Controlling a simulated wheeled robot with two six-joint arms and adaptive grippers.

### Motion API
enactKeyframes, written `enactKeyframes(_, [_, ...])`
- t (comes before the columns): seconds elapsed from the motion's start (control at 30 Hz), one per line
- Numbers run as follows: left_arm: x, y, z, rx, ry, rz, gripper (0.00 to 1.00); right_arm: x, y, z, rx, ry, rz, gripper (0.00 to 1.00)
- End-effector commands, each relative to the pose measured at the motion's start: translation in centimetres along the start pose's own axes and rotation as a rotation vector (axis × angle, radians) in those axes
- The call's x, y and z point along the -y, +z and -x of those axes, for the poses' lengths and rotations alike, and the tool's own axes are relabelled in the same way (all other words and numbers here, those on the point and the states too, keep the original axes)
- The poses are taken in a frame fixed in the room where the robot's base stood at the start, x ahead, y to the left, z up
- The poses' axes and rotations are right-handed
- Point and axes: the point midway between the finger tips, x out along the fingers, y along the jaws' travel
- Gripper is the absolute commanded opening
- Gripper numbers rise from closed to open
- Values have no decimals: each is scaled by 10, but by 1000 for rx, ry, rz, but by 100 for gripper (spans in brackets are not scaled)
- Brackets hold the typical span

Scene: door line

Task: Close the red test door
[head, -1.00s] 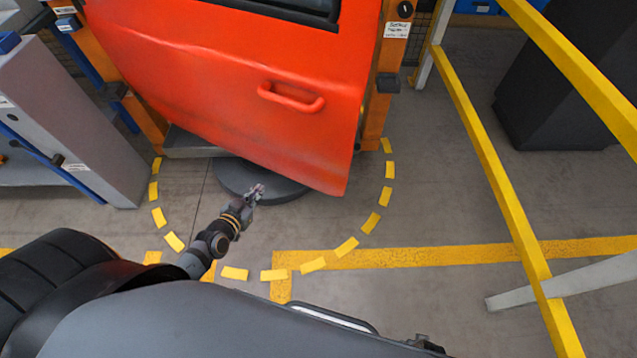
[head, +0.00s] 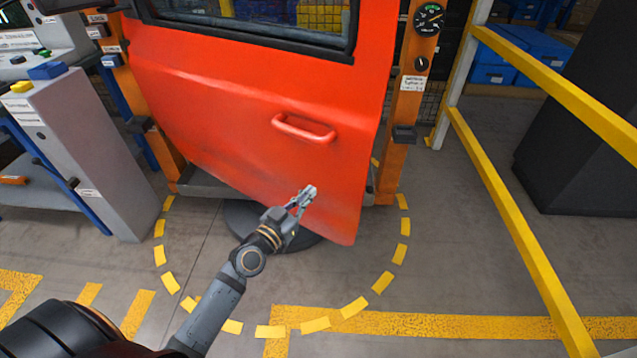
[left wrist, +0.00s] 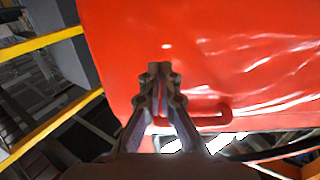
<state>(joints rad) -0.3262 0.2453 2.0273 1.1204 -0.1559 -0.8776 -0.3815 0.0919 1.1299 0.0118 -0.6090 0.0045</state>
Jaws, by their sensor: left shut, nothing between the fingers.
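The red test door (head: 240,105) hangs in an orange frame, its lower right corner swung out toward me, so it stands ajar. Its red handle (head: 304,128) is on the right part of the panel. My left gripper (head: 308,193) is shut and empty, in front of the lower right part of the door, below the handle. In the left wrist view the gripper (left wrist: 160,68) points at the red door panel (left wrist: 230,60), with the handle (left wrist: 205,121) just beside and behind the fingers. I cannot tell whether the fingertips touch the door. My right gripper does not show.
The orange frame post (head: 407,110) with a gauge stands right of the door. A yellow railing (head: 515,220) runs along the right. A grey cabinet (head: 85,150) stands at left. A dark round base (head: 240,222) is under the door.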

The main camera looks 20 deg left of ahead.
Motion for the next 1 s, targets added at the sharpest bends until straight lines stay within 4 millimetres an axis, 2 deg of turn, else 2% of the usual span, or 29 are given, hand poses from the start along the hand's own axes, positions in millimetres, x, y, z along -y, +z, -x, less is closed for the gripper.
enactKeyframes(0.1, [0,-2,-24,-2,0,2,0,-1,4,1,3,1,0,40])
enactKeyframes(0.3, [0,-1,-48,1,1,0,0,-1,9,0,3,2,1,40])
enactKeyframes(0.83, [-1,0,-55,1,-1,-1,0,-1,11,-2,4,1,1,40])
enactKeyframes(1.0, [-6,0,-65,-2,-14,2,0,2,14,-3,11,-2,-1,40])
